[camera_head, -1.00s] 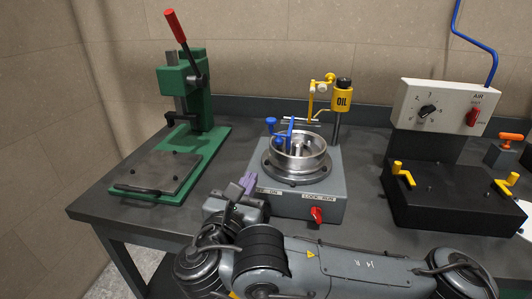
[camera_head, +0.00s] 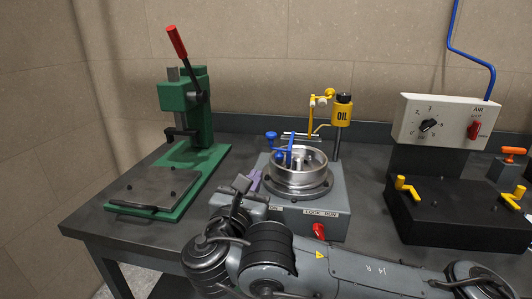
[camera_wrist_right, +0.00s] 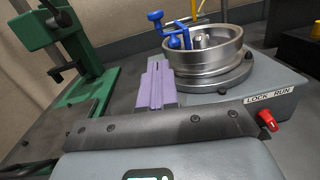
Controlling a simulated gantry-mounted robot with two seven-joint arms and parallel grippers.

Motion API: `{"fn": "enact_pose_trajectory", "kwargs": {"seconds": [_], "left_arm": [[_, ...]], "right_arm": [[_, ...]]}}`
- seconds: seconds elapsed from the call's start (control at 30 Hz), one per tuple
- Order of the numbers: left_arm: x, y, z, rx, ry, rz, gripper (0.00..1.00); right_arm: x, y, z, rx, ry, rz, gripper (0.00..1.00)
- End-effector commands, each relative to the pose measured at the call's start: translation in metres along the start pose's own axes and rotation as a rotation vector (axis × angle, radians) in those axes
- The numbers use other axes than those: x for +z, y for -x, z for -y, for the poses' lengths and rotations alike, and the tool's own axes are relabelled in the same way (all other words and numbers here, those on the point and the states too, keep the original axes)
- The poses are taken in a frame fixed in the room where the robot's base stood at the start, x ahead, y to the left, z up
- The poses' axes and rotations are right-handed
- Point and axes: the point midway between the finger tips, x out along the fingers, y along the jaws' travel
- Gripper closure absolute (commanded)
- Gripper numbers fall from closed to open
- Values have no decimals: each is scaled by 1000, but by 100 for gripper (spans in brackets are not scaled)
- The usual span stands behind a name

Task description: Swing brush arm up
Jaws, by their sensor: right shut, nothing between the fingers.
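The grey machine box (camera_head: 320,228) carries a round steel bowl (camera_head: 300,178). A blue crank-like part (camera_head: 290,152) with a round blue knob (camera_head: 271,136) stands at the bowl's left and inside it. Behind the bowl is a yellow bracket (camera_head: 313,112) beside a yellow OIL bottle (camera_head: 342,110). I cannot tell for sure which of these is the brush arm. My right gripper (camera_head: 254,181) has purple fingers, shut and empty, just left of the bowl. They also show in the right wrist view (camera_wrist_right: 158,80), apart from the blue part. My left gripper is not in view.
A green press (camera_head: 195,115) with a red-tipped lever stands at left. A red switch (camera_head: 319,231) is on the box front by LOCK RUN. At right are a black block (camera_head: 440,210) with yellow clamps and a white AIR panel (camera_head: 440,119). Bare bench shows between press and box.

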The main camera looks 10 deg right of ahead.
Motion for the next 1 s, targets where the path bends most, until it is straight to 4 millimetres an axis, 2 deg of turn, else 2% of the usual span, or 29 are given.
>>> {"fn": "enact_pose_trajectory", "kwargs": {"seconds": [0.03, 0.33, 0.4, 0.63, 1.0], "left_arm": [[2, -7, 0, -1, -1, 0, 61], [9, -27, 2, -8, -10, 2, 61], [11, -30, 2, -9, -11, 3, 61], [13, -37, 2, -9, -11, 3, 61], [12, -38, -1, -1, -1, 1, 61]], "right_arm": [[-3, -10, 2, -5, 0, 3, 100], [-2, -64, 1, -3, 0, 3, 100], [6, -71, 1, -2, -3, 2, 100], [24, -86, 0, 1, -2, 1, 100], [29, -91, 0, 1, 0, 0, 100]]}}
